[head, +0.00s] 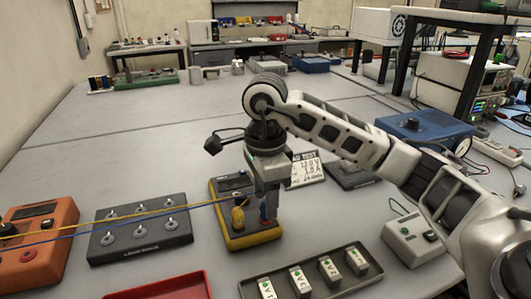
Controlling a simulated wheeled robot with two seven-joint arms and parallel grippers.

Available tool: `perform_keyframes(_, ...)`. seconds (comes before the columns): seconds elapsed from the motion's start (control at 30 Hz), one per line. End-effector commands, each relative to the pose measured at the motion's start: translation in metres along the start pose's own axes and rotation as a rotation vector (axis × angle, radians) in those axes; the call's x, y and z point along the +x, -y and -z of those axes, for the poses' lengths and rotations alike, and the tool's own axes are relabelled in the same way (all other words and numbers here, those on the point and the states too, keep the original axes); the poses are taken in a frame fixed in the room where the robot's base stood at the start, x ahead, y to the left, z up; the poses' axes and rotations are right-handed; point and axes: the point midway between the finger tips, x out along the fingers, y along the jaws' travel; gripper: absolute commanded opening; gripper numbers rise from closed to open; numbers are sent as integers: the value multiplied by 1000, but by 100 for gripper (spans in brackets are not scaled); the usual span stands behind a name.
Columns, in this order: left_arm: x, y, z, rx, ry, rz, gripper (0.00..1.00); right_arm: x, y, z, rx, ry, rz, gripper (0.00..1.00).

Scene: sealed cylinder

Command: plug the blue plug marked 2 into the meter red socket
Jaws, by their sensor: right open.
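The yellow-edged meter (252,238) lies on the table in the middle of the head view. A yellow plug (238,216) stands upright on it. My right gripper (268,214) points down over the meter's right side, its jaws open. A small blue and red shape (265,210) shows at its fingers; it appears to be the blue plug at the red socket, but how deep it sits and its number are not readable. A blue cable (150,216) and a yellow cable (150,211) run left toward an orange box (38,246). My left gripper is out of view.
A dark box with several knobs (140,241) is left of the meter. A tray of labelled white blocks (350,285) and a red tray (160,289) are in front. A white box (412,241) and a blue box (420,129) are right. The table behind is mostly clear.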

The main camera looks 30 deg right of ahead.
Motion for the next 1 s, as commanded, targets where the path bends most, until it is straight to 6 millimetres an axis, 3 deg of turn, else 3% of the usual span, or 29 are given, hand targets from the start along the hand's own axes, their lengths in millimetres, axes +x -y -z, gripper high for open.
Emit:
perform_keyframes(0.2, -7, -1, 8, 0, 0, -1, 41, -57, 1, 0, 1, -1, 9, 46)
perform_keyframes(0.5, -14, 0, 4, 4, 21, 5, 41, -121, 0, 0, 2, 0, 5, 46)
perform_keyframes(0.7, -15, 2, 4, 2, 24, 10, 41, -142, 0, 0, 1, -1, 2, 46)
perform_keyframes(1.0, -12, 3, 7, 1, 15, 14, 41, -146, 0, 0, 1, -1, -1, 46)
